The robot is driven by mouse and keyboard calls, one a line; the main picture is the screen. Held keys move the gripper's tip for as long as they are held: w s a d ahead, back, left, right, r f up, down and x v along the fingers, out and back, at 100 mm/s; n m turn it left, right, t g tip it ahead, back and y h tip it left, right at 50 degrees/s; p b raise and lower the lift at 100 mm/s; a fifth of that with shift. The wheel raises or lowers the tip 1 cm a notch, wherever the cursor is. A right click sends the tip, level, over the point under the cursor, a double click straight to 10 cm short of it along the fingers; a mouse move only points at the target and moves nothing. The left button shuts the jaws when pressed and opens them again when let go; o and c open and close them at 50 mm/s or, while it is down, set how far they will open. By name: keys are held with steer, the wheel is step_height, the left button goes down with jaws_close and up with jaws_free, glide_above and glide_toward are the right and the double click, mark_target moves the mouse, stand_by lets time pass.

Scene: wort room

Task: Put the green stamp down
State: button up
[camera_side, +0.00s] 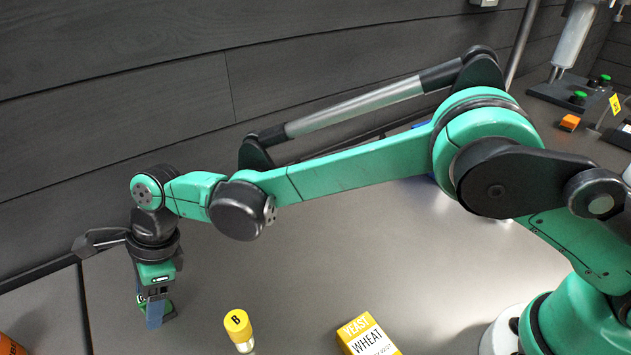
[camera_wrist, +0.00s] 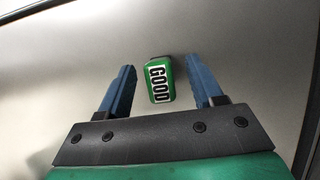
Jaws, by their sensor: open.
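The green stamp (camera_wrist: 159,80) has a white label reading "GOOD". In the wrist view it is between the two blue fingers of my gripper (camera_wrist: 161,88), with a gap on each side. My gripper (camera_side: 157,311) is open and points down at the left of the side view, low over the grey table. A bit of green, probably the stamp (camera_side: 168,308), shows behind the blue finger there. The finger hides most of it, and I cannot tell its exact height over the table.
A yellow-capped vial marked B (camera_side: 237,325) and a yellow and white yeast box (camera_side: 367,336) stand at the front. An orange object (camera_side: 10,345) is at the lower left corner. Green buttons (camera_side: 579,97) and an orange block (camera_side: 570,122) are at the back right. The middle table is clear.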

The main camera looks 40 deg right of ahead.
steer(key=v, duration=1.2)
steer(key=d+r+n+t, duration=0.2)
steer(key=d+r+n, duration=0.15)
steer(key=d, duration=0.65)
steer(key=s+d+f+n+t+h, duration=0.1)
steer(key=s+d+n+t+h, duration=0.1)
steer(key=s+d+n, duration=0.2)
steer(key=s+d+f+n+t+h, duration=0.2)
steer(key=s+d+n, duration=0.3)
steer(key=d+n, duration=0.5)
steer(key=d+t, duration=0.1)
steer(key=d, duration=0.5)
steer(key=shift+s+d+f, duration=0.15)
steer(key=shift+d+f, duration=0.15)
